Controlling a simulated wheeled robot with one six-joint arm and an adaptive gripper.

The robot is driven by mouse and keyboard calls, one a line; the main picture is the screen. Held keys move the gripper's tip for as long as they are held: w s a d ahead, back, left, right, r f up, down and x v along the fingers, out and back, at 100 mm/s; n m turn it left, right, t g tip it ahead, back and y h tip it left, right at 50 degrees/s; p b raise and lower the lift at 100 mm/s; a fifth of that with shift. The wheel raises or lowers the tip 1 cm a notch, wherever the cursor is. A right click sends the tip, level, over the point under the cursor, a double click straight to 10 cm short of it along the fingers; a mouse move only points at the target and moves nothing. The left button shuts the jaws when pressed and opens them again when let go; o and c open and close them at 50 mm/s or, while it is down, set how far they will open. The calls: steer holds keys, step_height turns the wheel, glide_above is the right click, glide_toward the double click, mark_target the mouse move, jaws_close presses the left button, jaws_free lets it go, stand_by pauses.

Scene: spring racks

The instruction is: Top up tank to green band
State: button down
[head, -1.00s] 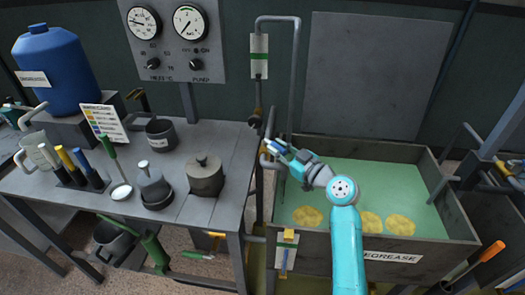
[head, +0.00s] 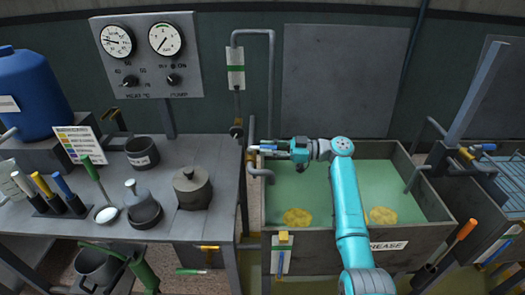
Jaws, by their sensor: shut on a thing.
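The tank (head: 434,222) is a grey open trough labelled "...EASE", holding pale green liquid (head: 350,187) with yellow patches (head: 298,216) on it. My gripper (head: 280,148) is over the tank's back-left corner, reached from the right. It is shut on what looks like a blue handle (head: 267,147) beside the supply pipe. The fingers hide part of the handle. A bent pipe spout (head: 260,173) sits just below. A white gauge plate with a green band (head: 236,68) hangs on the wall above; its level is too small to read.
A grey bench (head: 215,215) at left holds pots, a bottle and coloured-handled tools. A panel with two dials (head: 148,55) stands behind it. A blue drum (head: 38,80) is far left. Another tank with a blue-handled valve (head: 483,148) is at right.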

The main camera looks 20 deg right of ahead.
steer(key=shift+w+f+n+g+y, duration=0.15)
steer(key=shift+w+n+g+y, duration=0.2)
steer(key=shift+g, duration=0.45)
steer(key=shift+s+d, duration=0.1)
steer(key=c, duration=1)
jaws_free()
steer(key=v, duration=1.2)
